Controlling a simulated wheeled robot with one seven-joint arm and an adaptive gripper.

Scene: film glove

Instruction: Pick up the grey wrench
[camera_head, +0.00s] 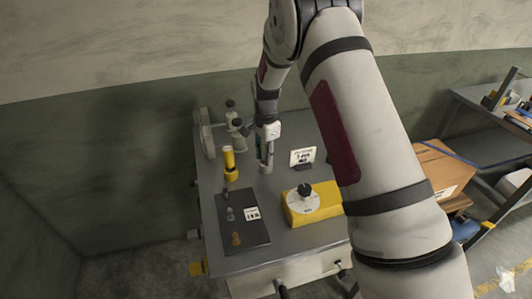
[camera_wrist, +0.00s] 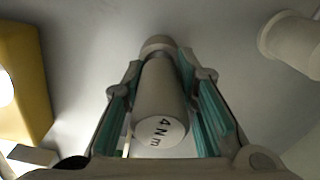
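The grey wrench is a grey cylinder standing upright on the grey table. In the wrist view the wrench (camera_wrist: 162,95) shows its round end, marked "4 N m", towards me, between the two fingers. My gripper (camera_wrist: 162,72) points down around it, with teal pads close along both sides. I cannot tell whether both pads press on it. In the head view my gripper (camera_head: 265,145) is over the wrench (camera_head: 266,167), whose lower part shows below the fingers; its foot seems to be on the table.
A yellow cylinder (camera_head: 229,162) stands just left of the wrench. A yellow block with a round dial (camera_head: 313,207) is to the front right. A white label card (camera_head: 302,156) stands to the right. A dark mat (camera_head: 243,222) with small parts lies in front. A grey device (camera_head: 205,130) is behind left.

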